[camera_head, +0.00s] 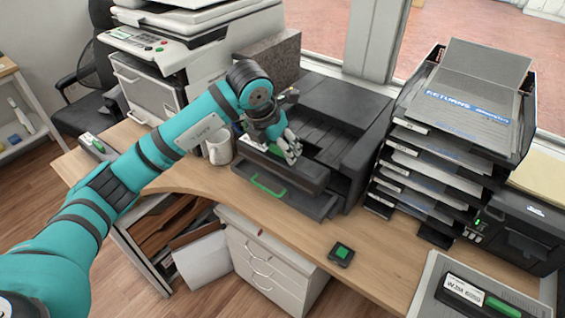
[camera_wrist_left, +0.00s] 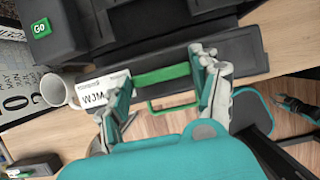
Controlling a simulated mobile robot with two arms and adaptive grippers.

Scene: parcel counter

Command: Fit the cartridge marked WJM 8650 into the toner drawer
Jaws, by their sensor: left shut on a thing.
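My left gripper (camera_head: 287,146) is shut on the green handle bar of a black cartridge (camera_head: 283,168), above the toner drawer (camera_head: 285,197) of the black printer. In the left wrist view the bar lies between the fingertips (camera_wrist_left: 167,75), and the cartridge's white label (camera_wrist_left: 93,92) reads WJM; its number is hidden by a finger. The drawer is pulled out, its green handle (camera_head: 268,186) at the front. Whether the cartridge touches the drawer floor I cannot tell. At the wrist view's right edge is what looks like my right gripper (camera_wrist_left: 295,106), its opening unclear.
Another cartridge (camera_head: 490,298) with a WJM label and green bar lies at the lower right. A white mug (camera_head: 219,149) stands left of the drawer. A small device with a green button (camera_head: 341,254) sits on the counter. A paper-tray stack (camera_head: 432,165) stands right of the printer.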

